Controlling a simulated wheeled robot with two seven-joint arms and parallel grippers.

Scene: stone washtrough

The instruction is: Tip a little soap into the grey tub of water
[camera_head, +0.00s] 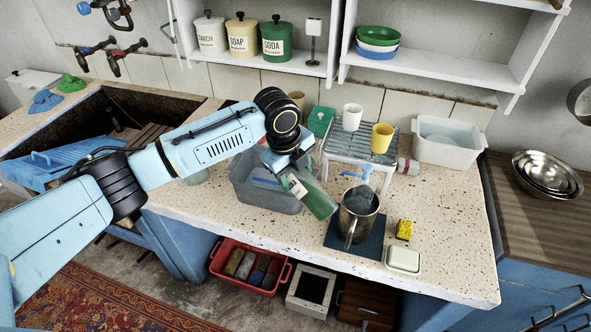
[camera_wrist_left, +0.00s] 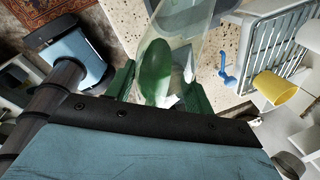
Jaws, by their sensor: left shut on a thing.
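My left gripper (camera_head: 296,172) is shut on a green bottle (camera_head: 318,200) with a pale label. The bottle is tilted and hangs at the right end of the grey tub (camera_head: 268,198), partly in front of it; its mouth cannot be made out. In the left wrist view the bottle (camera_wrist_left: 160,70) is clear with green liquid inside, between the fingers (camera_wrist_left: 158,95). The grey tub sits on the speckled counter, and my arm hides part of its inside. I cannot tell whether any liquid is coming out. My right gripper is not in view.
A metal jug (camera_head: 357,215) stands on a dark blue mat close right of the bottle. A wire rack (camera_head: 362,150) with a white cup and a yellow cup (camera_head: 382,137) stands behind. A white basin (camera_head: 447,140) is farther right.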

